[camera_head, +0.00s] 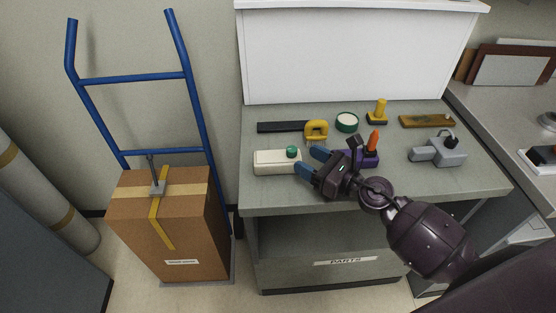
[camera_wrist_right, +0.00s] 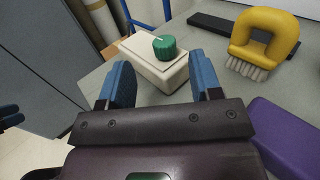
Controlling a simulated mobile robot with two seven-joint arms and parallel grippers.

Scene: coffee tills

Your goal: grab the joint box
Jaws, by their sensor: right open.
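A cream box with a green knob on top (camera_head: 272,163) lies at the left front of the grey counter; no label shows whether it is the joint box. It also shows in the right wrist view (camera_wrist_right: 150,63), ahead of and between the fingertips. My right gripper (camera_head: 311,163) is open, its blue fingers pointing left at the box's right end. The right wrist view shows both fingers (camera_wrist_right: 160,82) apart, with nothing clearly gripped. Whether a finger touches the box is unclear. My left gripper is not in the head view.
A purple block with an orange top (camera_head: 373,141) is close behind my right gripper. A yellow-handled brush (camera_head: 316,130), a black bar (camera_head: 280,127), a green-rimmed round item (camera_head: 347,122) and a yellow stamp-like item (camera_head: 378,110) stand behind. A blue hand truck (camera_head: 133,79) with a carton (camera_head: 190,240) stands left.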

